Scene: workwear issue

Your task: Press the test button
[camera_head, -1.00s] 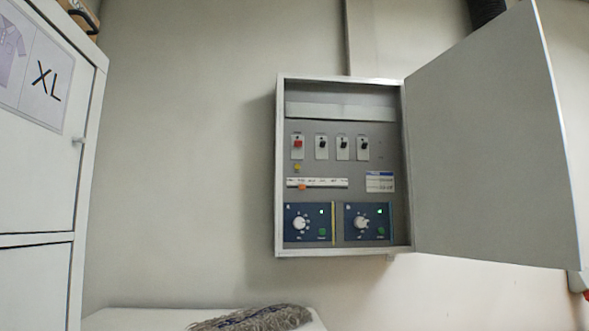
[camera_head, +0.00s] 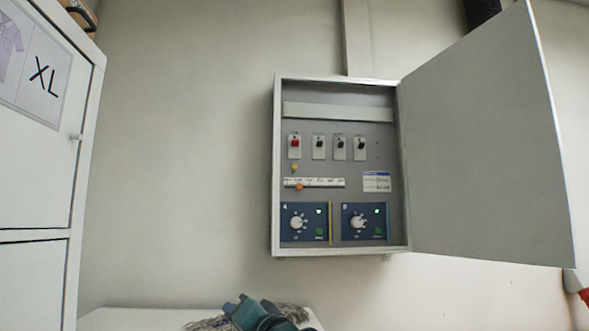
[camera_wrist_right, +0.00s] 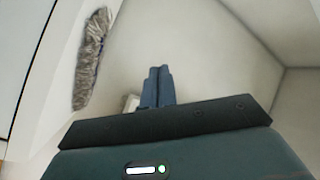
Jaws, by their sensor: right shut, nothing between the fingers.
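An open grey wall cabinet (camera_head: 276,180) hangs on the wall in the head view. Inside are a red switch (camera_head: 295,143) and a row of black switches (camera_head: 339,144). Below the red switch sits a small yellow button (camera_head: 295,168), and under it an orange knob-like piece (camera_head: 299,187) on a white label strip. I cannot read which is the test button. My right gripper (camera_head: 236,304) is at the bottom of the head view, well below the cabinet and apart from it. Its fingers also show shut and empty in the right wrist view (camera_wrist_right: 158,72). My left gripper is not in view.
Two blue dial modules, left (camera_head: 304,222) and right (camera_head: 364,222), sit low in the cabinet. Its door (camera_head: 485,140) stands open to the right. A grey mop head (camera_wrist_right: 92,60) lies on a white surface (camera_head: 130,318) below. A white locker (camera_head: 35,170) marked XL stands left.

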